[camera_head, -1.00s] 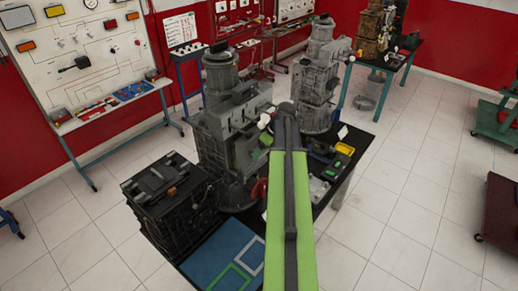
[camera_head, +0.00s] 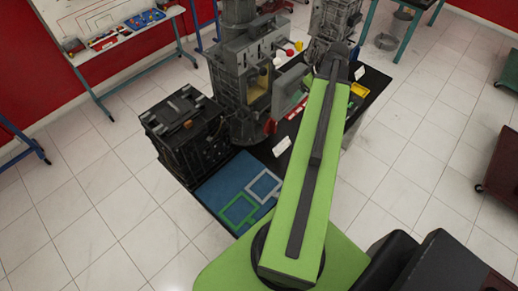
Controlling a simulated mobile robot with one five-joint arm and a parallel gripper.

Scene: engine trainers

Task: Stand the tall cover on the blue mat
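The tall cover (camera_head: 289,92) is a grey upright panel, slightly tilted, just right of the engine (camera_head: 228,75). A tall opening with a pale yellow inside shows in the engine's side, and the panel is apart from it. My gripper (camera_head: 308,84) is at the panel's right edge. Its fingers are mostly hidden by my green arm, but the panel appears held in the air by it. The blue mat (camera_head: 213,186) lies at the table's near end, below and left of the panel. A green outline and a white outline are marked on it.
A black crate-like block (camera_head: 185,135) stands left of the mat. A small white card (camera_head: 282,146) and a red round part (camera_head: 270,126) are between mat and panel. A second engine (camera_head: 333,25) stands behind. Tools lie on the dark table (camera_head: 372,82) at right.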

